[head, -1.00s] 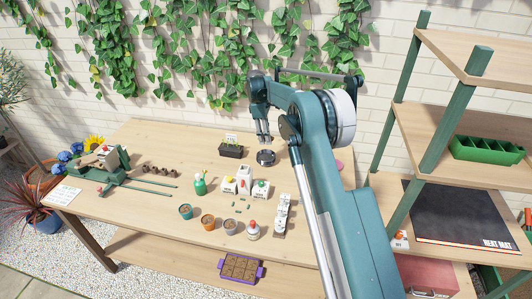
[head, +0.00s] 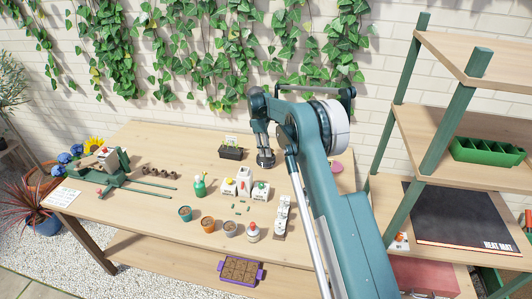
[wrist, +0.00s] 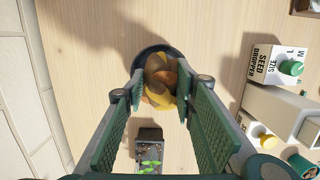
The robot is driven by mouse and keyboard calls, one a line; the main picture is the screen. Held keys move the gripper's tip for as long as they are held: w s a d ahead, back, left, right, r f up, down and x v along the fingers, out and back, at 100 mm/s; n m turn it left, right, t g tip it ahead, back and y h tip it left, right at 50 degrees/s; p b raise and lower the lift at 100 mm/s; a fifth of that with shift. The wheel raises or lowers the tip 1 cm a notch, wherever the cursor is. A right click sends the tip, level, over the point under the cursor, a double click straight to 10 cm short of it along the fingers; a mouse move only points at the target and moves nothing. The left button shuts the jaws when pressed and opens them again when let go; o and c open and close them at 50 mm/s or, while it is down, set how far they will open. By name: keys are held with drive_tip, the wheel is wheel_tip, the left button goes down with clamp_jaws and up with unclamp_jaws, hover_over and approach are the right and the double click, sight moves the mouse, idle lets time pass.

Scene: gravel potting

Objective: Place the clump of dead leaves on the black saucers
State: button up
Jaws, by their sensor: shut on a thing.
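The clump of dead leaves (wrist: 160,80), brown and yellow, sits between the fingertips of my gripper (wrist: 160,95) in the wrist view. My gripper is shut on it. The black saucers (wrist: 147,51) show as a dark round rim directly beyond the clump. In the head view my gripper (head: 264,148) points down over the black saucers (head: 267,165) at the back of the table. The clump cannot be made out there. I cannot tell whether the clump touches the saucers.
A black planter with seedlings (head: 231,153) stands just left of the saucers. White seed boxes (head: 261,190), a green spray bottle (head: 200,185) and small pots (head: 207,224) stand nearer the front. A pink round thing (head: 337,168) lies to the right. The ivy wall is behind.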

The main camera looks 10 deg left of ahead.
drive_tip(key=shift+f, duration=0.95)
drive_tip(key=shift+f, duration=0.15)
drive_tip(key=o, duration=0.9)
drive_tip(key=shift+r, duration=0.2)
drive_tip(key=r, duration=0.4)
drive_tip(key=a+r, duration=0.1)
drive_tip(key=r, duration=0.6)
drive_tip(key=shift+a+r, duration=0.4)
drive_tip(key=shift+r, duration=0.1)
